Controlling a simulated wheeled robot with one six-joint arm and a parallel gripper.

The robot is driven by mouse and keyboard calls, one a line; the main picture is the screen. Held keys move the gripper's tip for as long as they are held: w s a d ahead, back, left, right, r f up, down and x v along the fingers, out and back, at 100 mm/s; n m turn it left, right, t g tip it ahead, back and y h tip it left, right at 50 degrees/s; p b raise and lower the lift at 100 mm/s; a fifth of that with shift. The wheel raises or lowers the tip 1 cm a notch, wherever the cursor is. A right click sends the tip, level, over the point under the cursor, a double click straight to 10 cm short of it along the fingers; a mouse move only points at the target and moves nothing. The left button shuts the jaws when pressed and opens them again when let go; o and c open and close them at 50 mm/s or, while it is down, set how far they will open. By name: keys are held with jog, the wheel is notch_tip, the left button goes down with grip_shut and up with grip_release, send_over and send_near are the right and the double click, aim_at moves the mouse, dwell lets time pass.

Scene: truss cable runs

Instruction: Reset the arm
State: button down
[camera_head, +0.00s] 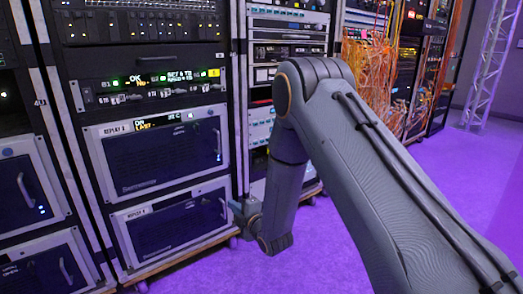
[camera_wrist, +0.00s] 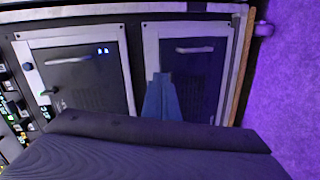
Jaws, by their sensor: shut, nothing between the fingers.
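My arm (camera_head: 375,160) reaches in from the lower right of the head view, bends at an elbow near the top middle and hangs down in front of the racks. My gripper shows in the wrist view (camera_wrist: 161,78) as a narrow grey-blue pair of fingers, closed together and empty. It points toward the rack front, over the edge of a dark panel with a light frame (camera_wrist: 190,70). In the head view the wrist end is low beside the rack's lower right corner, and the fingers are hard to make out. I cannot tell whether they touch the rack.
Equipment racks (camera_head: 150,100) with handled units line the left and middle. A bundle of orange cables (camera_head: 375,75) hangs from a rack behind my elbow. A metal truss (camera_head: 490,65) stands at the far right. The purple floor (camera_head: 320,240) is open in front of the racks.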

jog(key=s+d+r+m+g+h, duration=0.2)
jog(key=s+r+m+g+h, duration=0.35)
jog(key=s+r+m, duration=0.8)
jog(key=s+d+r+m+g+h, duration=0.1)
jog(key=s+d+r+g, duration=0.15)
jog(key=s, duration=0.85)
jog(key=s+d+r+m+g, duration=0.1)
jog(key=s+d+g, duration=0.15)
jog(key=s, duration=0.75)
jog(key=s+d+r+m+g+h, duration=0.15)
jog(key=s+d, duration=0.25)
jog(key=s, duration=0.7)
jog(key=d+r+m+p, duration=0.3)
jog(key=d+r+p, duration=0.7)
jog(key=r+p, duration=0.4)
jog(key=d+r+m+g+h+p, duration=0.1)
jog(key=d+r+p, duration=0.9)
jog(key=p, duration=1.3)
notch_tip(320, 180, up, 4)
jog(key=shift+s+d+m, duration=0.25)
jog(key=shift+s+m, duration=0.15)
jog(key=shift+m, duration=0.5)
